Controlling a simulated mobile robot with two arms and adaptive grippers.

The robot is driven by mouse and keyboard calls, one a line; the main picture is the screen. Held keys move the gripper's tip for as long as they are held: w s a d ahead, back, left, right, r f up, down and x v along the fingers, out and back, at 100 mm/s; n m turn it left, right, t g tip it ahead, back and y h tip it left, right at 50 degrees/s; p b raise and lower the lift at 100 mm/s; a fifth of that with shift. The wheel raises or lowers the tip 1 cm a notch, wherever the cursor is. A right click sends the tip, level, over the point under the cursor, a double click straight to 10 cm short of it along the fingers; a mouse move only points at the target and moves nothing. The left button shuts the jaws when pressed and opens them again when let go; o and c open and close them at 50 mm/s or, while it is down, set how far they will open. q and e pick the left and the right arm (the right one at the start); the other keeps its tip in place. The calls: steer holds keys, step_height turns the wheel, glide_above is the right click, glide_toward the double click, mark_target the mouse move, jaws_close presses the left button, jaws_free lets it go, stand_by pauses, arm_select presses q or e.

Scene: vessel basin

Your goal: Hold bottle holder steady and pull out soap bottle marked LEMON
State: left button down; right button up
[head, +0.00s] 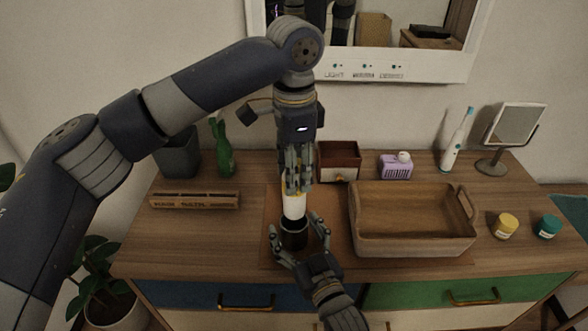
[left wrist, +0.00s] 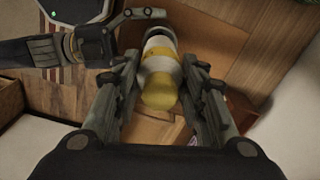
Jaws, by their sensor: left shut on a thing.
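The soap bottle (head: 294,206) is white with yellow at its upper end. It stands upright with its lower end in the dark round bottle holder (head: 293,235). My left gripper (head: 295,185) comes from above and is shut on the bottle's top. In the left wrist view the bottle (left wrist: 160,72) lies between the fingers, its yellow cap toward me. No lettering on it is readable. My right gripper (head: 299,228) is low at the front, with a finger on each side of the holder. A gap seems to show on the holder's right; firm contact is unclear.
A wooden tray (head: 412,247) stands close to the right of the holder. A wooden rack (head: 195,201) lies at left, with a green bottle (head: 222,150) behind it. A small drawer box (head: 339,160) and a purple item (head: 396,168) stand at the back. Two jars sit far right.

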steer(key=shift+s, duration=0.1)
steer(key=v, duration=1.2)
steer(key=shift+f, duration=0.1)
